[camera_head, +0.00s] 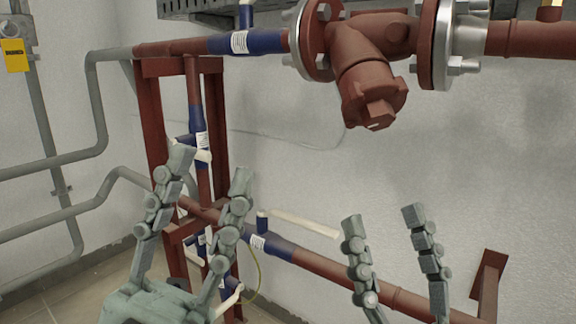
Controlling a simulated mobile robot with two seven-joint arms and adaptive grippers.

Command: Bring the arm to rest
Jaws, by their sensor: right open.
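My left gripper (211,167) is at the lower left of the head view. Its two grey-green fingers point up and stand apart, with nothing between the tips. It overlaps the red pipe frame behind it in the picture. My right gripper (383,217) is at the lower right. Its two fingers point up and are spread open, with only the wall and the lower red pipe behind them. Its palm is cut off by the bottom edge. Neither gripper is seen to hold anything.
A thick red flanged fitting (372,85) hangs along the top. A red steel frame (152,130) with blue valves (247,42) stands at the left. A lower red pipe (330,268) with a pale lever (303,224) runs behind the grippers. Grey pipes (97,100) line the left wall.

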